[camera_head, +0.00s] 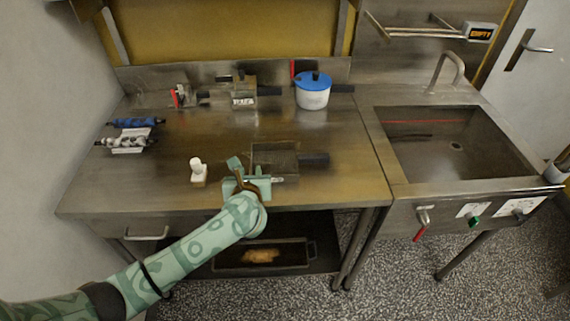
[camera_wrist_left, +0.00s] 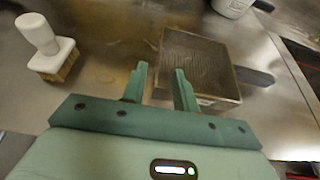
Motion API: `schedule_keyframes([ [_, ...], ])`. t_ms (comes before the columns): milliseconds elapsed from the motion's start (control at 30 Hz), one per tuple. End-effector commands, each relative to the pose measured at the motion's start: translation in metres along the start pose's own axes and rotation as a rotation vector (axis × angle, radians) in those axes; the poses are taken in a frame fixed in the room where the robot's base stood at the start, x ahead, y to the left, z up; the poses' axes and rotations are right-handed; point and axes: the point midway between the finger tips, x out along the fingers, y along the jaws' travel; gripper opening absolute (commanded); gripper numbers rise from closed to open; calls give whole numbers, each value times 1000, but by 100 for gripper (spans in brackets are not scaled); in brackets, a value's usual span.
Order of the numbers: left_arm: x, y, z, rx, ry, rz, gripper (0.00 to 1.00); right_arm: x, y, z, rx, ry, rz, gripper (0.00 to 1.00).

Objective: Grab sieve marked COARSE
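A rectangular metal sieve (camera_head: 275,158) with a dark handle pointing right sits near the front of the steel table. In the left wrist view the sieve (camera_wrist_left: 200,65) shows its mesh floor, and a small pale label is on its front side, too small to read. A second boxy metal piece (camera_head: 243,90) with dark handles and a pale label, also unreadable, stands at the back. My left gripper (camera_head: 248,174) is at the near sieve's left front corner. Its fingers (camera_wrist_left: 159,82) are apart with nothing visible between them; the right finger overlaps the sieve's left edge in view. Contact cannot be told.
A white-handled brush (camera_head: 198,172) stands left of my left gripper. Blue and metallic rollers (camera_head: 132,133) lie at the far left. A blue-lidded white pot (camera_head: 313,92) stands at the back; a sink (camera_head: 450,145) is right. The table's middle is clear.

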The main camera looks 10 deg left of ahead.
Motion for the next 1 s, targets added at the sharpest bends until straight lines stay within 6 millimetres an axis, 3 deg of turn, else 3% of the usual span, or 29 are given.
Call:
schedule_keyframes([
  [167, 15, 1, 0, 2, -1, 1, 29, 4, 0, 2, 0, -2, 0, 47],
  [433, 56, 2, 0, 3, 0, 1, 29, 16, 3, 6, -2, -11, 3, 47],
  [700, 60, 2, 1, 2, 0, 0, 29, 16, 3, 6, -1, -10, 3, 47],
  [733, 60, 2, 1, 2, 0, 0, 26, 16, 3, 6, -1, -10, 3, 47],
  [833, 60, 2, 1, 2, 0, 0, 0, 16, 3, 6, -1, -10, 3, 47],
  [1000, 60, 2, 1, 1, -1, 0, 0, 16, 3, 6, -1, -10, 3, 47],
])
